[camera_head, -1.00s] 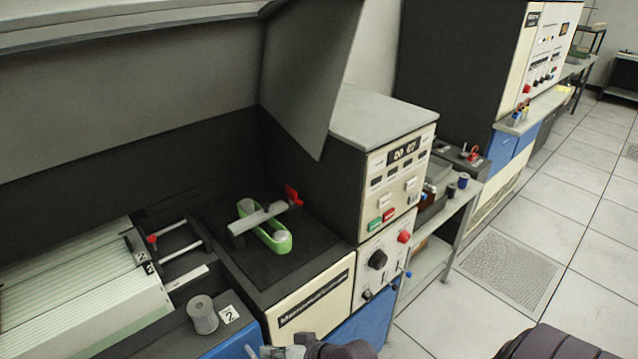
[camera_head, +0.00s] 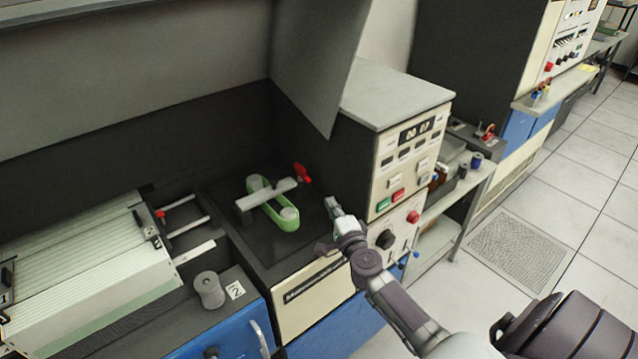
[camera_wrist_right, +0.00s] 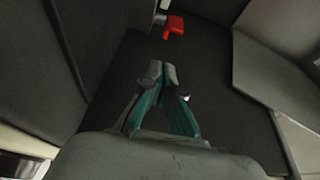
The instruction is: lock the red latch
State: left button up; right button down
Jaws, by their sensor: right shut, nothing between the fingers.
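The red latch (camera_head: 302,172) stands at the right end of a light grey bar (camera_head: 268,193) in the dark recess of the machine. The bar lies across a green oval piece (camera_head: 272,207). In the right wrist view the red latch (camera_wrist_right: 175,26) shows at the top, beyond the fingertips and apart from them. My right gripper (camera_head: 333,205) is over the front right edge of the recess, right of and nearer than the latch. It also shows in the right wrist view (camera_wrist_right: 163,70), with its fingers together and nothing between them. My left gripper is not in view.
A cream control cabinet (camera_head: 418,150) stands right of the recess. A grey hood panel (camera_head: 318,75) hangs above the recess. A card stack (camera_head: 75,255) and a grey spool (camera_head: 209,290) are at left. The dark recess floor near the gripper is clear.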

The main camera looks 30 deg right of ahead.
jog(key=shift+a, duration=0.1)
jog(key=shift+w, duration=0.15)
jog(key=b, duration=0.2)
send_near(303, 175)
jog(key=w+d, duration=0.2)
jog(key=w+d+f, duration=0.1)
jog(key=w+d, duration=0.1)
jog(key=shift+d+f, duration=0.2)
jog(key=shift+d, duration=0.15)
jog(key=shift+w+d+r, duration=0.1)
jog(key=shift+w+d, duration=0.1)
jog(key=shift+w, duration=0.5)
